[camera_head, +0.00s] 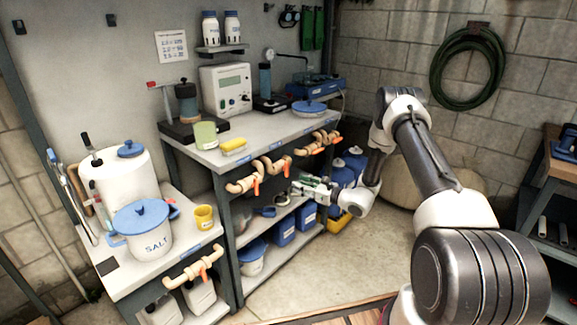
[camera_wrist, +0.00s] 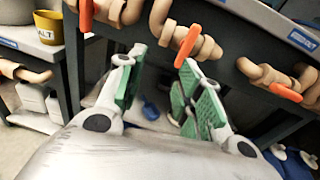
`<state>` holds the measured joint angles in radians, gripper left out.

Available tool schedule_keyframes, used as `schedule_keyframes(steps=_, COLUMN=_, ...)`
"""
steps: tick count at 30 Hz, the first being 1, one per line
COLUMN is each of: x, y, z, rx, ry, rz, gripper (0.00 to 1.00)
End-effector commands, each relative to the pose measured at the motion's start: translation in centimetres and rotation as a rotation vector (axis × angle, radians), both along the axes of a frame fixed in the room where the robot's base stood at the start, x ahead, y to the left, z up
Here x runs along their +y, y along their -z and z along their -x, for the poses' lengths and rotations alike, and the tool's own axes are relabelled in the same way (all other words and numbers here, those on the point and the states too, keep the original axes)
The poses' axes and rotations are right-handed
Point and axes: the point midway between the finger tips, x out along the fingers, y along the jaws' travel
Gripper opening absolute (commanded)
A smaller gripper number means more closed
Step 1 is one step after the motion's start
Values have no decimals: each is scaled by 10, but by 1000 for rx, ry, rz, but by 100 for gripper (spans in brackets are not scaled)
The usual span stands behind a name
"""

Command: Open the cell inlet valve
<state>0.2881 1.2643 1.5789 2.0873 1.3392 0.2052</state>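Several tan pipe valves with orange handles run along the front of the grey bench. In the head view I see a left one (camera_head: 243,186), a middle one (camera_head: 275,164) and a right one (camera_head: 318,143). Which is the cell inlet valve I cannot tell; the labels are too small to read. My gripper (camera_head: 308,188) is in front of the bench, just below the middle and right valves. In the wrist view my gripper (camera_wrist: 157,72) is open and empty, its green-padded fingers apart. The middle orange handle (camera_wrist: 188,42) is beyond the fingertips, tilted, and appears untouched.
Another valve (camera_head: 195,275) is on the lower left bench, below a salt pot (camera_head: 143,229) and yellow cup (camera_head: 204,217). Blue containers (camera_head: 283,230) stand on the shelf under the main bench. The floor in front is clear.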

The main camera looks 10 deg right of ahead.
Motion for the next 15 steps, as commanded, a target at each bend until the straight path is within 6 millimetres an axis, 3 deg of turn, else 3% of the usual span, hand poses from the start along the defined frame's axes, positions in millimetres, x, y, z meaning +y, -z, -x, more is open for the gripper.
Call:
schedule_keyframes(steps=5, x=-13, y=-19, z=-28, rx=-32, ry=102, rz=-74, gripper=36)
schedule_keyframes(steps=15, x=18, y=-21, z=-67, rx=-29, ry=99, rz=-92, gripper=36)
